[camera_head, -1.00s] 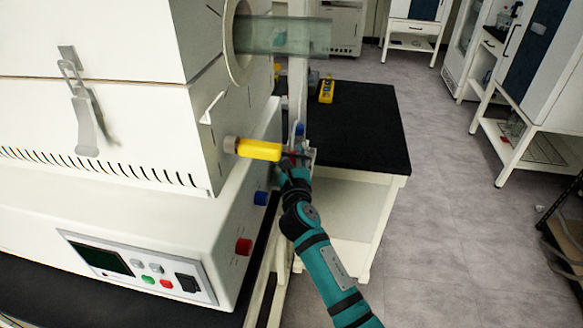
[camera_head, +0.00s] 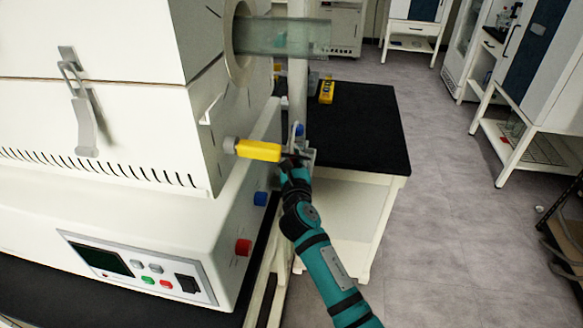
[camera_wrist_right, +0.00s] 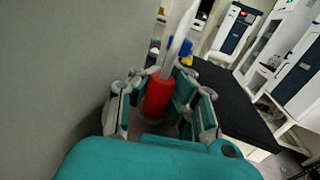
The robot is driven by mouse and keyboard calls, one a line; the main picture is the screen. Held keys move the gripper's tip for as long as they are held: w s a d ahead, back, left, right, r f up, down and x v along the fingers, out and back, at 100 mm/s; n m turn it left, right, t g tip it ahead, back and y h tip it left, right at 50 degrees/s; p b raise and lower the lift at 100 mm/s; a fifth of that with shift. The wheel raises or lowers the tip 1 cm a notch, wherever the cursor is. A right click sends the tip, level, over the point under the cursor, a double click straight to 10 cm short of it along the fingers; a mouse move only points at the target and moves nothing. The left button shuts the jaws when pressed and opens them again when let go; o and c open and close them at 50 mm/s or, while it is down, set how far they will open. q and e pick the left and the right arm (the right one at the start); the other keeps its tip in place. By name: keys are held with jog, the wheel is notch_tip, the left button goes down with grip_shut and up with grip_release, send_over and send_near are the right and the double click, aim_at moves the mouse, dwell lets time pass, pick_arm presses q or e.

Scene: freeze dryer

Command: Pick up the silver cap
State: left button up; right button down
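A small grey, silver-looking end piece (camera_head: 230,145) sits on the left end of a yellow bar (camera_head: 258,150) at the side of the white machine. I cannot tell whether it is the silver cap. My right gripper (camera_head: 294,159) is at the right end of the yellow bar, small and partly hidden among metal parts. In the right wrist view my right gripper (camera_wrist_right: 163,95) has its fingers spread, with a red cylinder (camera_wrist_right: 157,97) showing between them. I cannot tell whether they touch it. My left gripper is not in view.
The white machine (camera_head: 150,215) fills the left, with a glass tube (camera_head: 285,37) from its round opening. A black-topped table (camera_head: 365,125) with a yellow item (camera_head: 326,92) stands behind my right gripper. A blue part (camera_wrist_right: 181,47) is beyond the fingers.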

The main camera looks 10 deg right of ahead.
dwell(0.3)
notch_tip(320, 180, up, 7)
jog(key=p, duration=0.2)
jog(key=s+d, duration=0.4)
jog(key=d, duration=0.5)
jog(key=s+d, duration=0.3)
jog(key=d, duration=0.6)
jog(key=shift+s+d+b, duration=0.2)
jog(key=shift+s+b, duration=0.15)
